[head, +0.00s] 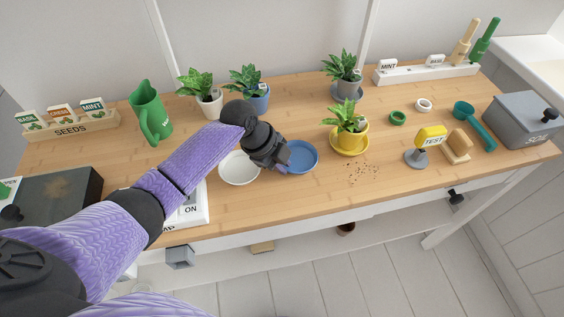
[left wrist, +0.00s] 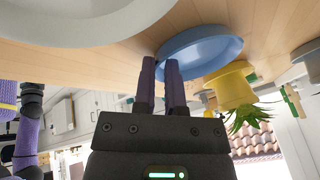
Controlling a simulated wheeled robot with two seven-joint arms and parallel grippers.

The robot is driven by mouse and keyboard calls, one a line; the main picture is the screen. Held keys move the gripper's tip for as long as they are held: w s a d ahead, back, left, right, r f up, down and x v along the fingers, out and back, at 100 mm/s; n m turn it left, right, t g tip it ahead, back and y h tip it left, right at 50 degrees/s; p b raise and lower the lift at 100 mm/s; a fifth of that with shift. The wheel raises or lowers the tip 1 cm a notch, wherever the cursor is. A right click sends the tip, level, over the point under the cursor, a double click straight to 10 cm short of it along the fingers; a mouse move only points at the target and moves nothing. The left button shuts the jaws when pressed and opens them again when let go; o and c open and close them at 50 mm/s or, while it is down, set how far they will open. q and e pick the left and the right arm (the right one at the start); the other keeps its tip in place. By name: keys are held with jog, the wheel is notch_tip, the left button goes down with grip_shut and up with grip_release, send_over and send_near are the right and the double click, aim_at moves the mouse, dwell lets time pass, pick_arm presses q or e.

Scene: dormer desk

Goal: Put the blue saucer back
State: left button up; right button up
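The shallow blue saucer (head: 302,158) is at the middle of the desk, right of the white saucer. It also shows in the left wrist view (left wrist: 205,48). My left gripper (head: 282,166) is at its left side. In the left wrist view the gripper's fingers (left wrist: 160,70) are close together with the saucer's near rim between them. I cannot tell whether the saucer touches the desk. A plant in a blue pot (head: 256,98) stands at the back, with no saucer visible under it. My right gripper is not in view.
The empty white saucer (head: 238,181) lies beside my left gripper. A yellow pot (head: 350,138) on a yellow saucer stands right of the blue saucer, near spilled soil (head: 363,173). A green watering can (head: 150,112) and a white pot (head: 208,106) stand at back left.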

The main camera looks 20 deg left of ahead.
pick_arm(q)
jog(key=shift+o, duration=1.3)
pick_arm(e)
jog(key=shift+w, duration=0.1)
pick_arm(q)
jog(key=shift+r, duration=0.25)
jog(key=p+v, duration=0.5)
jog(key=v, duration=0.6)
jog(key=shift+a+r, duration=0.15)
jog(key=shift+r, duration=0.15)
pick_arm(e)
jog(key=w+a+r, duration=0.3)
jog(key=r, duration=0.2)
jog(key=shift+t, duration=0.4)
pick_arm(q)
jog(key=shift+s, duration=0.1)
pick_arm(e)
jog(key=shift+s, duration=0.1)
